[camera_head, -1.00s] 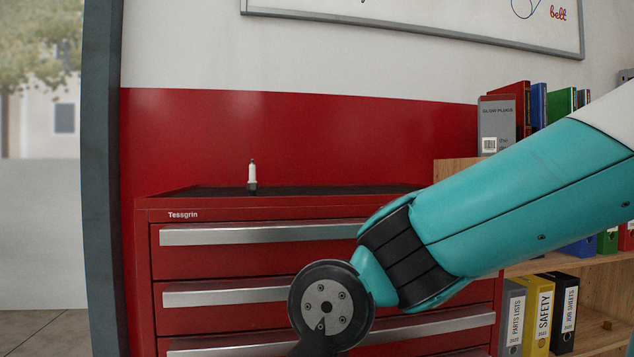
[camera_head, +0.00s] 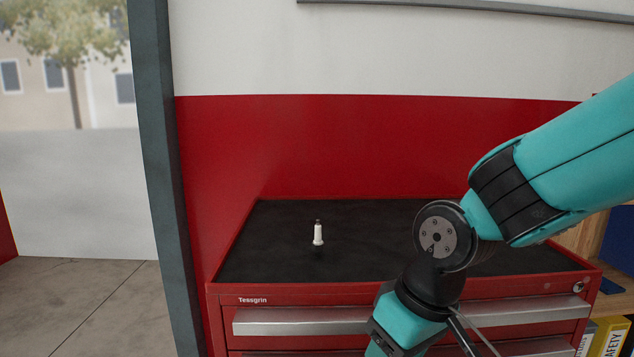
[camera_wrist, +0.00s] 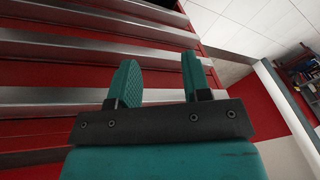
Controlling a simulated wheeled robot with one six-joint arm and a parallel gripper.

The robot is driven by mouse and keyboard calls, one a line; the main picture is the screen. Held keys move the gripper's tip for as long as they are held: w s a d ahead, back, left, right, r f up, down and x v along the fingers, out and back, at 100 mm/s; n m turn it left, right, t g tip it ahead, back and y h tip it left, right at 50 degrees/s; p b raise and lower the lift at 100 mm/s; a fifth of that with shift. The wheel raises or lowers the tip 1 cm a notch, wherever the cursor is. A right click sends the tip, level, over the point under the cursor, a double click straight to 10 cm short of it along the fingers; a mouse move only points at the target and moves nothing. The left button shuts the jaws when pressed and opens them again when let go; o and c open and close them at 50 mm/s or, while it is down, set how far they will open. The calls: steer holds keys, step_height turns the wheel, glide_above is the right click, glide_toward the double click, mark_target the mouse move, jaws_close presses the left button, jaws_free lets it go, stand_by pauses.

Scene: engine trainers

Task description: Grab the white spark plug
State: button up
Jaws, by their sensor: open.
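The white spark plug (camera_head: 318,234) stands upright on the black top mat (camera_head: 380,225) of the red tool cabinet (camera_head: 222,300), left of the middle, in the head view. It has a white body and a dark tip. My gripper (camera_wrist: 158,82) shows in the wrist view with its two teal fingers apart and nothing between them. It faces the cabinet's drawer fronts. In the head view my arm comes in from the right and bends down in front of the cabinet; the fingertips are out of that picture. The spark plug is not in the wrist view.
Long silver drawer handles (camera_head: 400,318) run along the cabinet front. A red and white wall (camera_head: 400,140) stands behind it. A grey post (camera_head: 160,170) and an opening are at the left. A shelf with binders (camera_head: 606,338) is at the right. The mat around the plug is clear.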

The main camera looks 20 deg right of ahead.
steer(key=w+d+r+m+h+p, duration=0.1)
steer(key=w+d+r+p, duration=0.1)
steer(key=r+p, duration=0.5)
steer(key=w+d+r+m+p, duration=0.1)
steer(key=d+r+p, duration=0.2)
steer(key=r+p, duration=0.35)
step_height(320, 180, up, 10)
steer(key=m+g+h+p, duration=0.2)
steer(key=m+p, duration=0.6)
steer(key=m, duration=0.8)
glide_above(318, 242)
steer(key=f+p, duration=0.2)
steer(key=f, duration=0.3)
steer(key=f+p, duration=0.2)
steer(key=f, duration=0.4)
steer(key=shift+w+d+f, duration=0.1)
steer(key=shift+w+f, duration=0.05)
steer(key=shift+w, duration=0.05)
steer(key=shift+w+f+p, duration=0.15)
steer(key=shift+f+p, duration=1.35)
steer(key=shift+f, duration=1.15)
jaws_close()
